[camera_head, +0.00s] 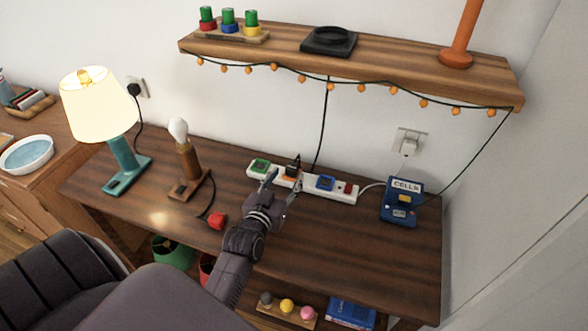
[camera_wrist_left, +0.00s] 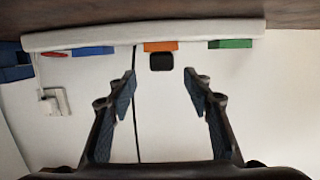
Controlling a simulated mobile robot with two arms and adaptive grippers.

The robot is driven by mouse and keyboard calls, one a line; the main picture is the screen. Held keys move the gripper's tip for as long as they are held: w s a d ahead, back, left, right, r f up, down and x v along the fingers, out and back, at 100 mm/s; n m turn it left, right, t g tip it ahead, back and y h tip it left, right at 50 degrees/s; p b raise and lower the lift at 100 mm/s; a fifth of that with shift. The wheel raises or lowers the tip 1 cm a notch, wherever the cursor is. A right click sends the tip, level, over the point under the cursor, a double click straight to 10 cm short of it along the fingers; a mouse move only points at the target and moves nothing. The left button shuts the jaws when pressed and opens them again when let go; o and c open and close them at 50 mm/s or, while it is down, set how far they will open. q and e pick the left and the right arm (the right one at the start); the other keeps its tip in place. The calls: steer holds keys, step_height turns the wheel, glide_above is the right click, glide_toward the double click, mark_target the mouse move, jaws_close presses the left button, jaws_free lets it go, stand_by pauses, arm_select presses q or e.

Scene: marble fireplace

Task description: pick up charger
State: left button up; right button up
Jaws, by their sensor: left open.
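A small black block (camera_head: 293,164), which I take to be the charger, sits at the orange socket of a white power strip (camera_head: 343,195) on the desk. In the left wrist view the black block (camera_wrist_left: 161,62) lies against the orange socket (camera_wrist_left: 160,46), centred beyond the fingertips. My left gripper (camera_head: 284,183) is open and empty, just in front of the strip. Its two fingers also show in the left wrist view (camera_wrist_left: 161,82), spread wide with a clear gap to the block. My right gripper is not in view.
A blue box marked CELLS (camera_head: 402,202) stands right of the strip. A wooden shelf (camera_head: 400,65) overhangs behind. The desk's right front is clear.

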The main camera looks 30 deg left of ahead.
mark_target(290, 171)
arm_select(q)
steer(key=x, duration=0.2)
steer(key=shift+w+a+f, duration=0.1)
steer(key=shift+w+f, duration=0.05)
steer(key=shift+w, duration=0.15)
steer(key=x, duration=0.4)
steer(key=shift+a+f+p, duration=0.1)
steer(key=shift+f+p, duration=0.2)
steer(key=shift+p, duration=0.05)
steer(key=shift+s, duration=0.1)
steer(key=shift+c, duration=3.1)
steer(key=c, duration=0.6)
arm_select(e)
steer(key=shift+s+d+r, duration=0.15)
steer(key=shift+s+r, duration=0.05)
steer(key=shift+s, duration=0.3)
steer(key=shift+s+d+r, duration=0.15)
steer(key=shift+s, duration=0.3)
arm_select(q)
steer(key=shift+r, duration=0.15)
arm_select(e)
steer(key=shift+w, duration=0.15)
